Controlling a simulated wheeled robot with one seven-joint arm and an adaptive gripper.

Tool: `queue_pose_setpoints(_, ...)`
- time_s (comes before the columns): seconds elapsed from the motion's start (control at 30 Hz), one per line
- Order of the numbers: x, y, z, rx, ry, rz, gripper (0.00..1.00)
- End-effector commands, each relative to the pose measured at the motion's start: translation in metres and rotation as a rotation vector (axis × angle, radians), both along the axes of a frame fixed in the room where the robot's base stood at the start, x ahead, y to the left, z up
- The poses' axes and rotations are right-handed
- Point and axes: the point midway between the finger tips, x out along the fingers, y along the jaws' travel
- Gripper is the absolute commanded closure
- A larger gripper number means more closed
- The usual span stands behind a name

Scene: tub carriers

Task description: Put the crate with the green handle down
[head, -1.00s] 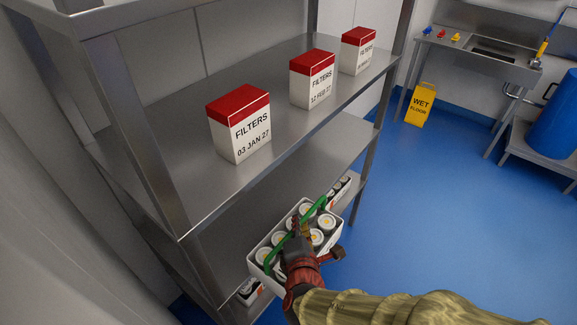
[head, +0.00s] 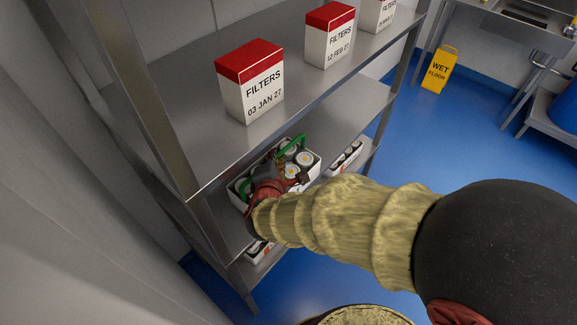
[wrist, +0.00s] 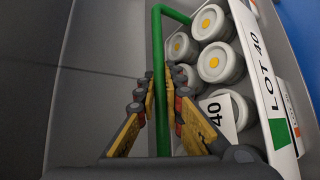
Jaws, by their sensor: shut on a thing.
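The crate with the green handle (head: 314,174) is white and holds several tubs with white lids and yellow centres. It is at the middle shelf (head: 345,110), partly hidden by my arm. I cannot tell whether its base touches the shelf. My gripper (head: 281,158) is above the crate, shut on the green handle (head: 292,143). In the wrist view my gripper (wrist: 163,85) has its fingers on either side of the green handle (wrist: 158,45). The crate wall (wrist: 262,70) there reads "LOT 40" with a green mark.
Filter boxes with red tops (head: 250,85) stand on the upper shelf. More white crates show lower down, one at right (head: 345,158) and one in front (head: 257,252). A steel post (head: 160,110) rises at left. A yellow wet-floor sign (head: 438,70) stands on open blue floor.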

Motion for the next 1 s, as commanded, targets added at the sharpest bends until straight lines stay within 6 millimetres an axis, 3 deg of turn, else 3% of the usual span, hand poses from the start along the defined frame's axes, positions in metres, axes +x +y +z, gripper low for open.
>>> queue_pose_setpoints(0.2,0.027,0.030,0.004,0.003,-0.007,0.001,1.00)
queue_pose_setpoints(0.4,0.041,0.045,0.004,0.004,-0.007,-0.001,1.00)
queue_pose_setpoints(0.63,0.044,0.048,0.000,0.003,-0.007,0.000,1.00)
queue_pose_setpoints(0.9,0.044,0.048,-0.029,0.003,-0.006,-0.001,1.00)
queue_pose_setpoints(1.0,0.044,0.049,-0.031,0.004,-0.008,0.000,1.00)
